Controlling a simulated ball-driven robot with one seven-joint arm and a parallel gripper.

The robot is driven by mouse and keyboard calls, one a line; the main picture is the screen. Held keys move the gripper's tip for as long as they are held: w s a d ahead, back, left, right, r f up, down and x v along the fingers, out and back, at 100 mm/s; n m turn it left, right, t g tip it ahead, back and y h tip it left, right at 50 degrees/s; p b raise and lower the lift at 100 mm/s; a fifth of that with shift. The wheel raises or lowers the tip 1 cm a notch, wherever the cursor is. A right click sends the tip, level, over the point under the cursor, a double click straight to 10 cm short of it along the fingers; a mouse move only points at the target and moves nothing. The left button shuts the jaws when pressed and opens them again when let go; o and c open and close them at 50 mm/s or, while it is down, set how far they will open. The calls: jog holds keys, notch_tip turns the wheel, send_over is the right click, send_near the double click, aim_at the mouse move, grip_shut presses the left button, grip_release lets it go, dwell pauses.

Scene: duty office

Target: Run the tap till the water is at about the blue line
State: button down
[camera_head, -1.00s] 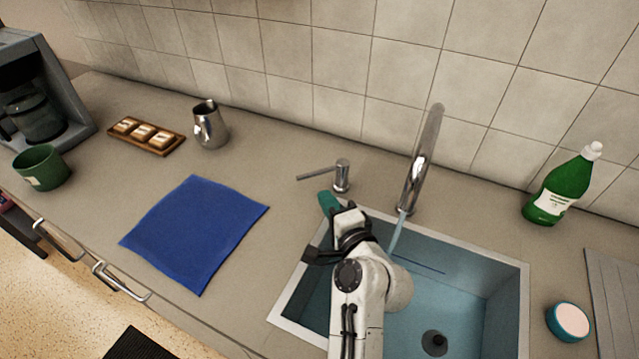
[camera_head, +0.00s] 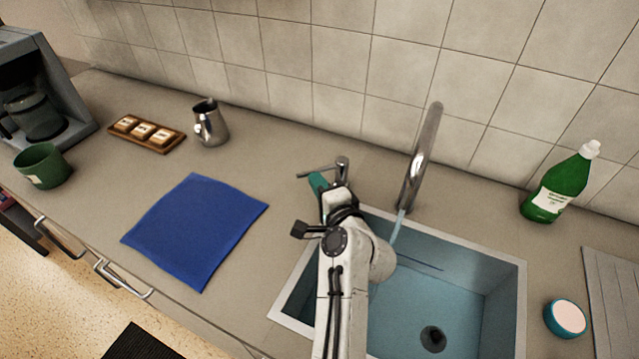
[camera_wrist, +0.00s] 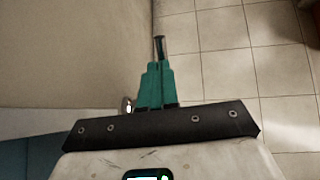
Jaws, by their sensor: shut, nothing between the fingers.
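The tap's curved spout (camera_head: 421,160) pours a stream of water (camera_head: 396,228) into the sink (camera_head: 478,262). A dark blue line (camera_head: 420,261) marks the sink's back wall. The water surface is hard to make out, so I cannot tell its height against the line. The tap's lever (camera_head: 318,171) points left from its metal post (camera_head: 342,170). My gripper (camera_head: 317,182), with teal fingers, is shut and empty beside the lever; I cannot tell whether they touch. In the wrist view, the fingers (camera_wrist: 156,84) are together, with a dark bar (camera_wrist: 160,46) beyond them. My arm hides the sink's left part.
A blue cloth (camera_head: 195,230), metal jug (camera_head: 210,124), wooden tray (camera_head: 147,145) and green mug (camera_head: 42,167) are on the counter to the left. A green bottle (camera_head: 561,186) and round teal-rimmed item (camera_head: 566,319) are to the right.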

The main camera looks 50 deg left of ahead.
aim_at(307, 173)
jog(key=shift+a, duration=0.3)
jog(key=shift+a+f+b, duration=0.1)
jog(key=shift+a+b, duration=0.5)
jog(key=shift+a, duration=0.35)
jog(key=shift+b+x, duration=0.45)
jog(key=shift+x, duration=0.4)
jog(key=shift+s+a+r, duration=0.1)
jog(key=shift+r, duration=0.1)
